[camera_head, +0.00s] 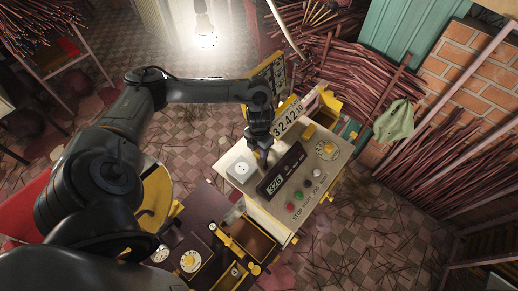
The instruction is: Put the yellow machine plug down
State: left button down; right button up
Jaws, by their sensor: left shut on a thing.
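My left gripper (263,158) reaches in from the upper left and points down over the cream machine panel (245,187), just left of its upper edge. It is shut. What it holds is mostly hidden by the dark fingers, and I cannot make out a yellow plug between them. A white round socket (241,170) sits on the panel just left of the fingertips. The dark display (281,170) lies just below and right of them. A small yellow part (308,131) stands on the panel farther right. My right gripper is not in view.
A number board reading 3242.10 (288,119) stands behind the panel. A dial (327,149) and several buttons lie on its right side. A lower bench with a yellow-edged bin (251,240) adjoins in front. Incense stick piles (365,75) and a green cloth (393,122) are at right.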

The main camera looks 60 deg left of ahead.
aim_at(259, 151)
pick_arm(q)
jog(key=shift+f, duration=0.4)
jog(key=c, duration=0.7)
grip_release()
jog(key=shift+r, duration=0.1)
jog(key=shift+r+p, duration=0.35)
jog(key=shift+r, duration=0.6)
notch_tip(259, 151, up, 4)
jog(key=shift+w+f, duration=0.1)
jog(key=shift+f, duration=0.15)
notch_tip(259, 151, up, 8)
jog(key=p, duration=0.4)
jog(key=shift+f, duration=0.15)
